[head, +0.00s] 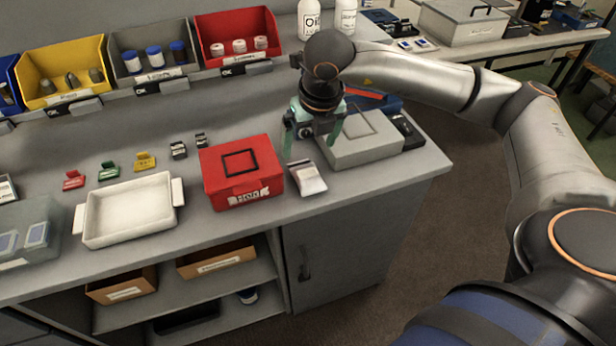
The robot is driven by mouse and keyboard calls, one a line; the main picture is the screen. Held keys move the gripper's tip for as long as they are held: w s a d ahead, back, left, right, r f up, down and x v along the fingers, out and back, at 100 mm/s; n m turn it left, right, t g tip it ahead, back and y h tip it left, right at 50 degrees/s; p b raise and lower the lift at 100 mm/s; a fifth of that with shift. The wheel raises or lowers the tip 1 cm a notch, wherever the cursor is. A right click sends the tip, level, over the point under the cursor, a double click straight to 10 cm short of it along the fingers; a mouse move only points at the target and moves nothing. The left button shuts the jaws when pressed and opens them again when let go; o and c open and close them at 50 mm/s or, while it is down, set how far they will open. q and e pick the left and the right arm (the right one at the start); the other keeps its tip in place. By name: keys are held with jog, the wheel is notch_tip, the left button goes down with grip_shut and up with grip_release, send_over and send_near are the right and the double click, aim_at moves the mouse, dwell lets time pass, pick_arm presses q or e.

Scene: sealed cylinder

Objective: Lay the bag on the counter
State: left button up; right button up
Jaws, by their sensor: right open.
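A small silvery-white packet with a dark upper strip, which looks like the bag (308,179), is at the counter's front part, just right of the red box. It seems to rest on the grey counter (345,185), slightly tilted. My right gripper (312,143) points down above and behind the packet. Its green fingers are spread apart with nothing seen between them. The gripper looks apart from the packet, but the exact gap is hard to judge. My left gripper is out of view.
The red box (240,172) stands close on the left, and a grey case (362,142) close on the right. A white tray (130,210), small coloured clips and colour bins (62,75) stand further left and back. A narrow strip of counter front edge is clear.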

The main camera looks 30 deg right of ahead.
aim_at(306, 170)
jog(key=x, duration=0.8)
jog(key=d+p+x, duration=0.1)
jog(key=x, duration=0.3)
jog(key=shift+f, duration=0.15)
jog(key=shift+w, duration=0.1)
jog(key=c, duration=1.4)
